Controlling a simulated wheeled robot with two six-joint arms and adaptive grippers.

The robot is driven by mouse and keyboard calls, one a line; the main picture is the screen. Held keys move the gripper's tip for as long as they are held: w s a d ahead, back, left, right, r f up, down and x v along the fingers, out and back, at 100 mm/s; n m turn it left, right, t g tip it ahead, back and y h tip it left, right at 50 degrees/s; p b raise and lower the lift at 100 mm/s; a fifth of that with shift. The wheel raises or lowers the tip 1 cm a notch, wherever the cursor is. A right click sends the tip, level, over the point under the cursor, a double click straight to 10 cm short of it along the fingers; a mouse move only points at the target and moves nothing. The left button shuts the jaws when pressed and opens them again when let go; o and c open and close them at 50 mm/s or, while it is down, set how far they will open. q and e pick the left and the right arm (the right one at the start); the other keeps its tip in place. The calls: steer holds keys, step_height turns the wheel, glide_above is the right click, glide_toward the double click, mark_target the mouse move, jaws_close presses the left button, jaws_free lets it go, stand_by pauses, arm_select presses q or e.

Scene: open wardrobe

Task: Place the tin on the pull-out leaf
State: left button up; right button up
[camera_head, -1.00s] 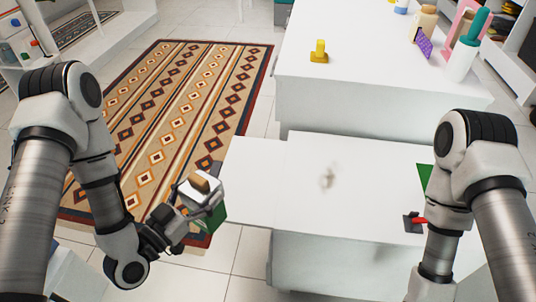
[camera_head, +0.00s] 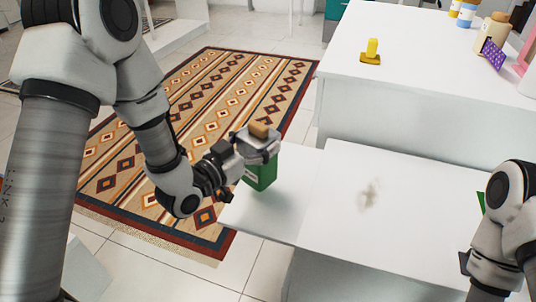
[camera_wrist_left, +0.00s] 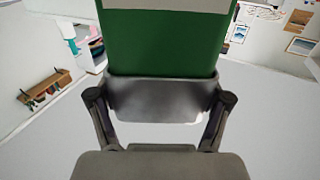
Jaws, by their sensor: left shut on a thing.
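The tin is green with a pale label and a brown stopper; in the head view the tin (camera_head: 261,174) is upright over the pull-out leaf. My left gripper (camera_head: 256,146) is shut on it near its top. In the left wrist view the tin (camera_wrist_left: 162,45) fills the top middle between the fingers. The pull-out leaf (camera_head: 280,215) is a white panel at the left of the low white unit. I cannot tell whether the tin's base touches the leaf. My right gripper is not clearly visible; only part of my right arm shows at the right edge.
The low white unit's top (camera_head: 420,215) has a brownish smudge (camera_head: 369,194) and is otherwise mostly clear. A higher white counter (camera_head: 420,70) behind it holds a yellow object (camera_head: 371,51), a purple item (camera_head: 492,53) and bottles. A patterned rug (camera_head: 200,110) lies on the floor at left.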

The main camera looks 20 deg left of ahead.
arm_select(q)
steer(key=w+f+b, duration=0.2)
steer(key=w+f, duration=0.2)
steer(key=shift+w+d, duration=0.3)
steer(key=shift+d, duration=0.15)
steer(key=shift+b, duration=0.3)
steer(key=shift+f, duration=0.15)
steer(key=o, duration=1.5)
